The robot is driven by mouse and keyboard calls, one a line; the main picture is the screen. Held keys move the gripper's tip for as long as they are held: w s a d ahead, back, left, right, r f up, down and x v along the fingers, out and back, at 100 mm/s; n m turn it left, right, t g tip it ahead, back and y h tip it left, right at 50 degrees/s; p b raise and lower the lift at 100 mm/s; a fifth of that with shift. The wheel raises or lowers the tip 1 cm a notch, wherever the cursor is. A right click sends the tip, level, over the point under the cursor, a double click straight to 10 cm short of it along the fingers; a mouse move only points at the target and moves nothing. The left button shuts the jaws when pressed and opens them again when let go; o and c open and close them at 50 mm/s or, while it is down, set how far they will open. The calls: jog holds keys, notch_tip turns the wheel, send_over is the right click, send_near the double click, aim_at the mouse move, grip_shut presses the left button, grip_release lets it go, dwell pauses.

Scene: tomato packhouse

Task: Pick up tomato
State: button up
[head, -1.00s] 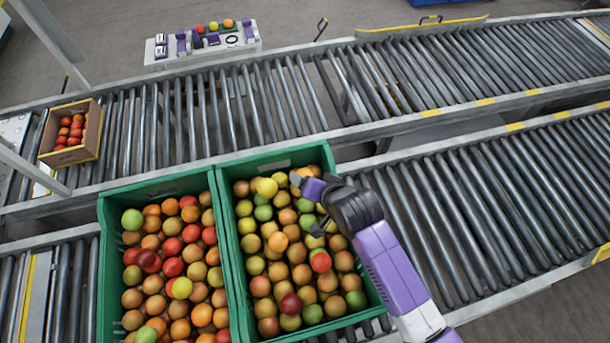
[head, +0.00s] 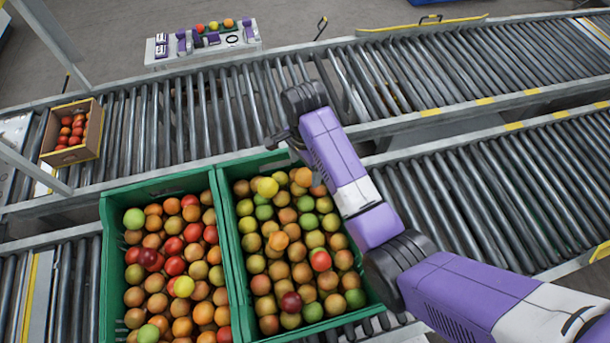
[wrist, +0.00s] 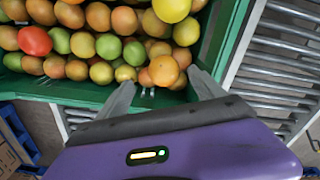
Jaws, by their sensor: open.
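Many tomatoes in green, yellow, orange and red fill the right green crate (head: 226,225), and a second heap fills the left green crate (head: 105,260). My gripper (head: 285,140) is over the back edge of the right crate in the head view, its fingertips small and partly hidden by the arm. In the wrist view my gripper (wrist: 160,92) is open and empty, its two grey fingers apart. An orange tomato (wrist: 163,70) lies beyond the gap between the fingertips, with a yellow tomato (wrist: 172,8) farther in. I cannot tell whether the fingers touch any tomato.
Roller conveyors (head: 470,75) run behind and to the right of the crates. A cardboard box (head: 93,140) of red tomatoes stands at the left on the far conveyor. A white rack (head: 165,60) with coloured balls and purple parts stands beyond. The far rollers are mostly clear.

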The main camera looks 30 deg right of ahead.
aim_at(305, 173)
jog(key=shift+w+d+f+p, duration=0.1)
jog(key=shift+w+f+p, duration=0.1)
jog(key=shift+f, duration=1.2)
jog(key=shift+w+d+f+p, duration=0.1)
jog(key=shift+w+f+p, duration=0.1)
jog(key=shift+f, duration=1.2)
jog(key=c, duration=1)
